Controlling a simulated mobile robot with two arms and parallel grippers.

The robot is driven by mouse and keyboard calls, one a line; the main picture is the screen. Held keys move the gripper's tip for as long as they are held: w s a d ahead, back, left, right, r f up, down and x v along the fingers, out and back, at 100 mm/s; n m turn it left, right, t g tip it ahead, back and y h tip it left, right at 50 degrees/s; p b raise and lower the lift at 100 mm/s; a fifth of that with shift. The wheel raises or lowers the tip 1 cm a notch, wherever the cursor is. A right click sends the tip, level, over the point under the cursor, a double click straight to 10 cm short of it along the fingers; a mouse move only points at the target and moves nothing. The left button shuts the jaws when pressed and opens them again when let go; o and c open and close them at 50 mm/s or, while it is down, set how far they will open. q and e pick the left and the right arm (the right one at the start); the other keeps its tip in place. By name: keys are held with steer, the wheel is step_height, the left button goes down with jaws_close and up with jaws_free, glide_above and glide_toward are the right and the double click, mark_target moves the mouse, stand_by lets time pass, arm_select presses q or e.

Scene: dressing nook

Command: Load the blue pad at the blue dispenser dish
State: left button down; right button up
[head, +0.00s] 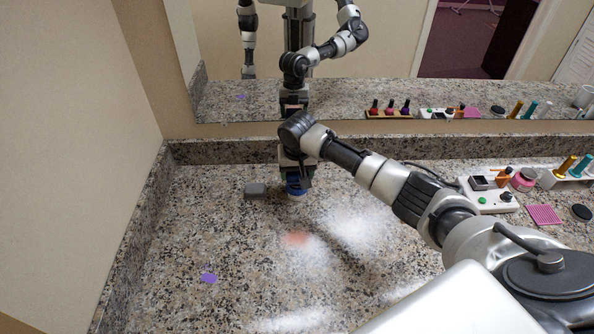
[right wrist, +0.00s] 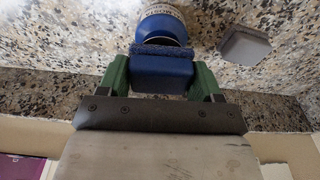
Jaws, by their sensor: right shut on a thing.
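My right gripper (head: 298,180) reaches down over the counter near the back wall. In the right wrist view its green fingers (right wrist: 163,78) are shut on the blue pad (right wrist: 163,72), a block with a rough, darker blue face. The blue dispenser dish (right wrist: 160,27), round with a pale lettered band, stands right beyond the pad's rough face. The pad overlaps its near edge in this view, and I cannot tell whether they touch. In the head view the dish (head: 297,195) shows just below the gripper, and the pad is mostly hidden there. My left gripper is out of view.
A grey block (head: 255,190) sits just left of the dish. A purple patch (head: 208,278) lies on the front left counter. A white box with knobs (head: 488,195), a pink pad (head: 544,214) and bottles stand at right. A mirror (head: 390,70) spans the back. The left middle counter is clear.

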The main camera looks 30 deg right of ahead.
steer(key=shift+f, duration=0.75)
stand_by(0.8)
step_height(320, 180, up, 7)
steer(key=p, duration=0.8)
steer(key=shift+r, duration=0.1)
stand_by(0.5)
stand_by(0.3)
